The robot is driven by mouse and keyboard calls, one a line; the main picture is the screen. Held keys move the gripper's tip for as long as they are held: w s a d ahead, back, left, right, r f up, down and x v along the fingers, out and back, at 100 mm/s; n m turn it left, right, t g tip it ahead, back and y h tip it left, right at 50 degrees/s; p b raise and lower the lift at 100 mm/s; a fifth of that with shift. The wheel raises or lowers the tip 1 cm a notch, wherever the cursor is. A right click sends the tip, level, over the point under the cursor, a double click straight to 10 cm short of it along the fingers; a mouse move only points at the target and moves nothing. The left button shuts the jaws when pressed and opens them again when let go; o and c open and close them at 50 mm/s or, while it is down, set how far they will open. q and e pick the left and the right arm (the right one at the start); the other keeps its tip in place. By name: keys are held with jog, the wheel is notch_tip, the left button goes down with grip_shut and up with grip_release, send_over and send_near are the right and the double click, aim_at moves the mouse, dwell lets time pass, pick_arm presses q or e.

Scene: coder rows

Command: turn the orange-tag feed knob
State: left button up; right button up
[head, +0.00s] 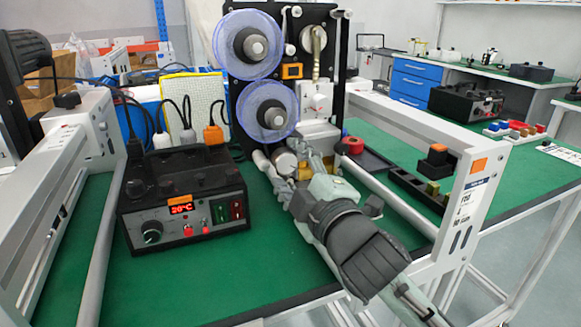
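The coder (338,60) stands at the back middle, with two blue-rimmed reels on its black plate. A pale dial (318,101) is on the coder's white block, right of the lower reel. My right gripper (284,168) reaches in from the lower right to the rollers under the lower reel. An orange-brown patch (304,171) shows beside its fingers. The fingers hide what lies behind them, and I cannot tell whether they touch a knob. My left gripper is not in view.
A black control box (185,190) with a red 20°C display, a knob (151,232) and cables stands left of my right arm. White frame rails (465,200) flank the green table. A black tray (415,187) lies right. The front green surface is clear.

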jog(key=v, duration=0.7)
jog(key=shift+s, duration=0.25)
jog(key=shift+d, duration=0.1)
dwell(0.6)
